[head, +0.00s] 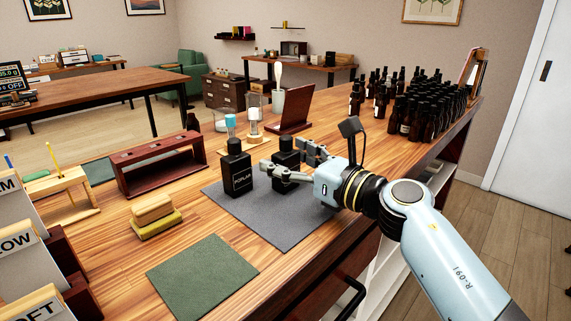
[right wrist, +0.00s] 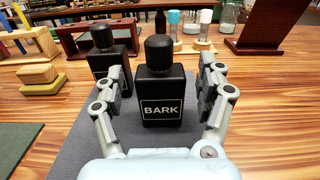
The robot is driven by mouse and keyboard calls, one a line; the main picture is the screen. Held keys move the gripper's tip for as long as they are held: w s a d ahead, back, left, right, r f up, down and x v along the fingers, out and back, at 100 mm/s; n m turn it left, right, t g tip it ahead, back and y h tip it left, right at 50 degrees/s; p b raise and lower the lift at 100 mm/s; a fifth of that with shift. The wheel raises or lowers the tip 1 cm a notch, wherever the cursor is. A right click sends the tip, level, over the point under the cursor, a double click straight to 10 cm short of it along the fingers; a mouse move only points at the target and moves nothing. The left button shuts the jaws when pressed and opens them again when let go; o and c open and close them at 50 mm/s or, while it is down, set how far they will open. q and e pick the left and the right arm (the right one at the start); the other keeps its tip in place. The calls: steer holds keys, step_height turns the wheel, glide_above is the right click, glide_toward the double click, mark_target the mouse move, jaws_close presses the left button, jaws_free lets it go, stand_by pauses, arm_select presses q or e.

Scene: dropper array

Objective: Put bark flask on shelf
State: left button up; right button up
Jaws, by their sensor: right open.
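The bark flask (right wrist: 162,88) is a black square bottle with a black cap and a label reading BARK. It stands upright on the dark grey mat (head: 265,222); in the head view the flask (head: 285,158) is partly hidden by my right gripper. My right gripper (head: 291,160) is open, with one finger on each side of the flask; in the right wrist view the gripper (right wrist: 162,85) shows a gap at each side. A similar black flask labelled POPLAR (head: 237,172) stands just to the left on the mat. My left gripper is not in view.
A dark red wooden rack (head: 160,165) stands left of the mat. Yellow blocks (head: 155,216) and a green mat (head: 203,275) lie nearer. Many brown bottles (head: 428,112) crowd the right back of the table. A reddish upright board (head: 297,108) and glassware stand behind the flasks.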

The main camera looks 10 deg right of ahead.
steer(key=shift+w+a, duration=0.2)
steer(key=shift+w, duration=0.15)
steer(key=shift+c, duration=0.3)
jaws_close()
